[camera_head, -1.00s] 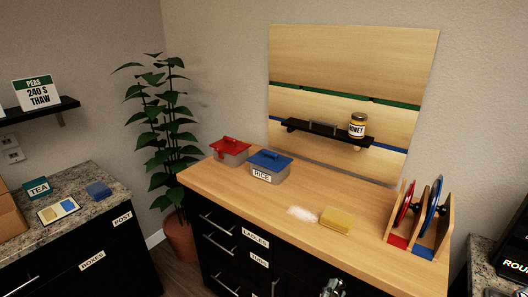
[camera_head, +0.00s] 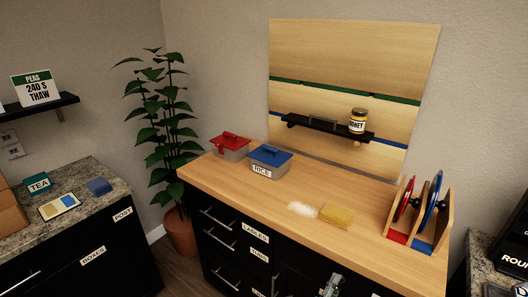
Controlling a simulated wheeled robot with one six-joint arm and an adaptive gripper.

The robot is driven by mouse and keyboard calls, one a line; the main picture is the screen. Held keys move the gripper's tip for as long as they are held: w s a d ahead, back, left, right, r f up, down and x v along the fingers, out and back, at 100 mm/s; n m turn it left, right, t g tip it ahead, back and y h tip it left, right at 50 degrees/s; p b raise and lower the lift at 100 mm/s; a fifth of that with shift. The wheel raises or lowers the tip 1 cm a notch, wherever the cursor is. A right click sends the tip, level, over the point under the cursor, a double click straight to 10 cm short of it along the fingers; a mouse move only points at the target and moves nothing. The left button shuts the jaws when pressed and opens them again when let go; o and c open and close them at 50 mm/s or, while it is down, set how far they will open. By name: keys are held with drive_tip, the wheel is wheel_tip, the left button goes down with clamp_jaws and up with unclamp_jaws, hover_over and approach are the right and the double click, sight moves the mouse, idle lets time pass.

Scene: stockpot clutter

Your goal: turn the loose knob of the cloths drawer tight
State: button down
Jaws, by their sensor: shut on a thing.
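Only a small grey part of my gripper (camera_head: 332,286) shows at the bottom edge in the head view, in front of the black counter front. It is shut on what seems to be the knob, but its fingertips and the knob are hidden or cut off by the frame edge. The drawers with labels (camera_head: 255,232) are at the left of the counter front. A third label (camera_head: 258,293) is cut off at the bottom, and I cannot read it. No label reading cloths can be made out.
The wooden counter (camera_head: 235,192) bears a red-lidded box (camera_head: 231,147), a blue-lidded rice box (camera_head: 270,161), a white patch (camera_head: 303,209), a yellow sponge (camera_head: 337,215) and a rack (camera_head: 420,225) with lids. A honey jar (camera_head: 357,121) stands on the wall shelf.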

drive_tip(key=c, duration=0.7)
unclamp_jaws()
drive_tip(key=n, duration=0.4)
drive_tip(key=shift+n, duration=0.3)
drive_tip(key=n, duration=1.3)
drive_tip(key=shift+n, duration=0.4)
